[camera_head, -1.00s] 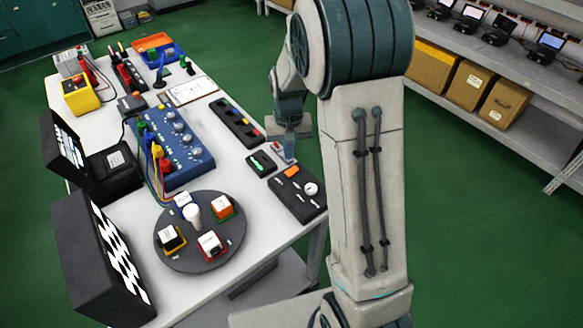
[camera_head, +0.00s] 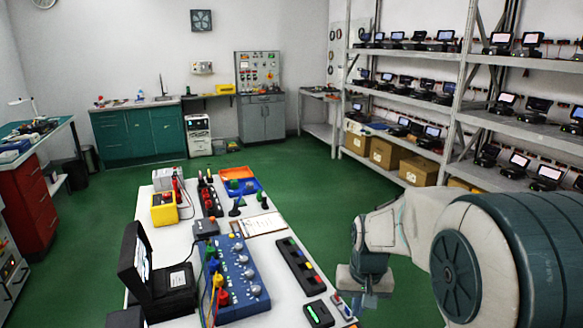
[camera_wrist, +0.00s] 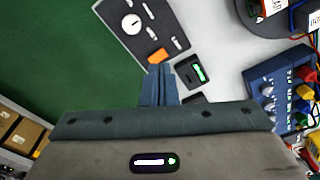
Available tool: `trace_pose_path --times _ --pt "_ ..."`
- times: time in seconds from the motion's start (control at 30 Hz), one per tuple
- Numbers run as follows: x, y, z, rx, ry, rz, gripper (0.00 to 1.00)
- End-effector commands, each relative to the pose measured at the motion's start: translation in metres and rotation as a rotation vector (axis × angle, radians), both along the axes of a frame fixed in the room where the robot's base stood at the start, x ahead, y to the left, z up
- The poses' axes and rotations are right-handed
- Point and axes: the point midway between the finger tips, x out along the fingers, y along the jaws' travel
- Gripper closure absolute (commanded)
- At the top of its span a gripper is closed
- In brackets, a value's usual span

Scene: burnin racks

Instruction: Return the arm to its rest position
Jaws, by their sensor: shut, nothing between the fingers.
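My gripper (camera_head: 366,304) hangs at the right edge of the white table (camera_head: 262,222) in the head view, with its fingers pointing down. In the wrist view the two fingers of my gripper (camera_wrist: 160,72) are together with nothing between them. Beside the fingertips lie a small black box with a green display (camera_wrist: 196,73) and a black panel with a dial and an orange switch (camera_wrist: 146,27). My arm is bent, and its large upper joint fills the lower right of the head view.
A blue box with knobs and cables (camera_head: 236,272), a black strip with coloured buttons (camera_head: 299,266) and a black monitor (camera_head: 137,262) crowd the table. Shelves of small screens (camera_head: 400,88) stand at the right. Green floor (camera_head: 318,190) lies open between table and shelves.

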Motion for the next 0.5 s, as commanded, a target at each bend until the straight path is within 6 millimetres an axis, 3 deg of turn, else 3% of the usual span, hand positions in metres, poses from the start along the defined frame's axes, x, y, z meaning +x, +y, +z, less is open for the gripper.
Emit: trace_pose_path --times 0.2,0.5 --pt "-0.050 0.000 0.037 0.001 -0.066 0.030 1.00" --pt "-0.120 0.000 0.064 -0.013 -0.149 0.072 1.00"
